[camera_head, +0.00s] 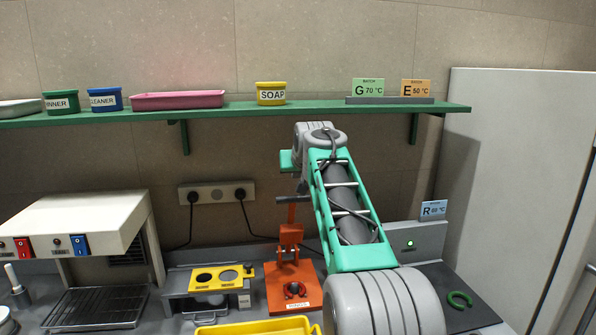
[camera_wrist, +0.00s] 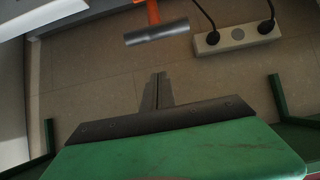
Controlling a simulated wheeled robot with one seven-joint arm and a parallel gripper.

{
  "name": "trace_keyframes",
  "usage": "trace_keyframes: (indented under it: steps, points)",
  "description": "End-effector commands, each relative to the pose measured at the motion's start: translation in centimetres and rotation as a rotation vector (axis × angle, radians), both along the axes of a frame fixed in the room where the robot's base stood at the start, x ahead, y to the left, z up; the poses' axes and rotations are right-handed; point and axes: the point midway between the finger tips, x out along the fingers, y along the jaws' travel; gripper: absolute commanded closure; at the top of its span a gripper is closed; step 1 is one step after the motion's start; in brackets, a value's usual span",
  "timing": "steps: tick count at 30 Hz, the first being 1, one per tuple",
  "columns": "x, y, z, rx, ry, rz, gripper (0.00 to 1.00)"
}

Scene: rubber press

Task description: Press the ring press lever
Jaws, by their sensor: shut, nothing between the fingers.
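The orange ring press (camera_head: 290,238) stands on the worktop, in the middle of the head view. Its lever points upward and ends in a grey cross handle (camera_head: 291,199). In the wrist view the grey handle (camera_wrist: 157,33) and a short piece of the orange lever (camera_wrist: 153,12) show at the top. My gripper (camera_wrist: 158,76) is shut and empty, its fingertips apart from the handle in that picture. In the head view my gripper's green body (camera_head: 287,160) is above the handle; its fingers are hidden there. A dark ring (camera_head: 295,289) sits on the press base.
A green shelf (camera_head: 240,111) with tubs and a pink tray (camera_head: 178,100) runs along the wall above. A yellow-topped fixture (camera_head: 214,278) stands left of the press, and a yellow tray (camera_head: 258,328) in front. A wall socket (camera_head: 215,194) with black cables is behind.

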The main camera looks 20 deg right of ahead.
Motion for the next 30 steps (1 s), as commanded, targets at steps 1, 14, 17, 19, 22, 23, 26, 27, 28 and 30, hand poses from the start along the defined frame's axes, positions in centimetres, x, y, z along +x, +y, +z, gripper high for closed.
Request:
trace_keyframes:
  steps: [1, 14, 17, 19, 22, 23, 26, 27, 28, 30]
  points:
    - [0.9, -0.2, -0.4, 0.001, 0.003, 0.001, 1.00]
    - [3.0, -0.7, -4.4, -0.001, -0.003, 0.000, 1.00]
    - [2.2, -0.6, -5.1, 0.000, -0.002, 0.000, 1.00]
    - [1.8, -0.4, -5.4, -0.001, -0.001, 0.001, 1.00]
    - [1.6, -0.4, -5.7, 0.000, -0.001, 0.000, 1.00]
    - [1.5, -0.4, -5.7, -0.001, -0.001, 0.001, 1.00]
    - [1.6, -0.4, -5.6, 0.000, -0.002, 0.000, 1.00]
    - [1.6, -0.4, -5.6, 0.000, -0.001, 0.000, 1.00]
    - [1.6, -0.4, -5.6, 0.000, -0.001, 0.000, 1.00]
    - [1.6, -0.4, -5.7, 0.000, -0.002, 0.000, 1.00]
